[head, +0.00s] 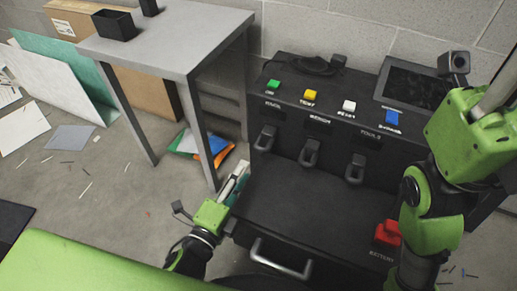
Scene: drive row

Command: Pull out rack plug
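No plug that I can identify shows in the head view. A black console (300,205) with a sloped front stands in the middle. A dark coiled cable (312,65) lies on its top; its ends are unclear. My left gripper (239,176) is at the console's left side, below the grey table's edge. Its fingers are seen nearly edge-on, so I cannot tell if they are open or hold anything. My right gripper (499,84) is at the right edge, partly cut off, its fingertips out of view.
The console has green, yellow, white and blue buttons (349,106), three grey hooks (310,153), a red battery block (388,233), a handle (282,260) and a dark screen (412,88). A grey table (180,40) stands left. Boards (60,75) and debris lie on the floor.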

